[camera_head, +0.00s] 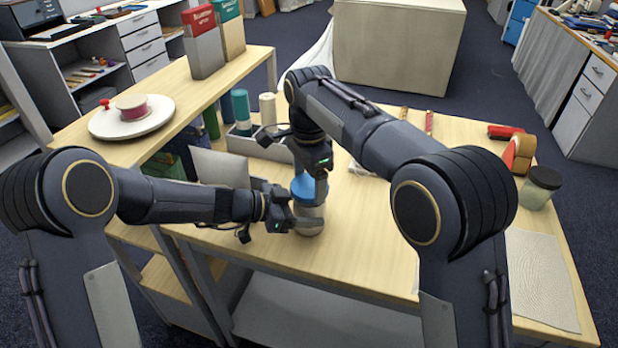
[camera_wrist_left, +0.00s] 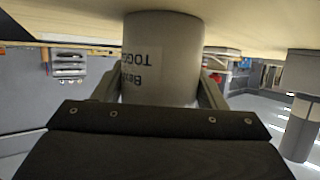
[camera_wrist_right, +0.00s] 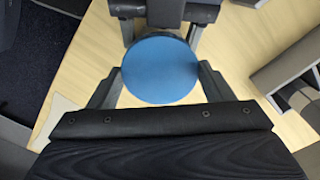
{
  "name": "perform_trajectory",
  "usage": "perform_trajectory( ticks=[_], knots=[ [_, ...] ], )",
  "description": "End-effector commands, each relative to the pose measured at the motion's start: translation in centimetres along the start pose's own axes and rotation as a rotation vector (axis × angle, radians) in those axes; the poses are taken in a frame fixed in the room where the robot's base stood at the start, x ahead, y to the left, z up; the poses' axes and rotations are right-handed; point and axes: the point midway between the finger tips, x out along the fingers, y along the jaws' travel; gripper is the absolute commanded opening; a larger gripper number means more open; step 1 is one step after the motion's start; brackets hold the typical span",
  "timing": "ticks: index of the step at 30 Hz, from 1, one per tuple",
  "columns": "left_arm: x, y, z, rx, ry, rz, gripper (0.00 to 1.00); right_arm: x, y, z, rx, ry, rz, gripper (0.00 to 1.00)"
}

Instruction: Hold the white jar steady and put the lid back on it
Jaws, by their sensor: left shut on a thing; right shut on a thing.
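The white jar (camera_head: 309,222) stands upright on the wooden table near its front edge, and looks greyish. My left gripper (camera_head: 292,213) is shut on the jar from the left side. In the left wrist view the jar (camera_wrist_left: 165,50) appears upside down, with dark lettering, between the two fingers. The blue round lid (camera_head: 302,187) is directly above the jar in the head view. My right gripper (camera_head: 314,178) is shut on the lid from above; its fingers flank the lid (camera_wrist_right: 160,68) in the right wrist view. I cannot tell whether the lid touches the jar's rim.
A grey tray (camera_head: 262,147) with spools stands behind the jar. A white turntable (camera_head: 108,124) sits on the raised shelf at left. The table right of the jar looks clear.

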Motion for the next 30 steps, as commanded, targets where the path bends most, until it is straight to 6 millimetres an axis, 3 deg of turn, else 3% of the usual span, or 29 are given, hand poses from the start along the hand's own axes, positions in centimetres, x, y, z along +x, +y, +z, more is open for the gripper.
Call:
perform_trajectory(
  ticks=[9,30],
  knots=[
    [0.0,0.0,0.0,0.0,0.0,0.0,0.24,1.6,0.0,0.0,0.0,0.0,0.002,0.53],
    [0.0,0.0,0.0,0.0,0.0,0.0,0.24,2.0,0.0,0.0,0.0,0.0,0.001,0.53]
  ],
)
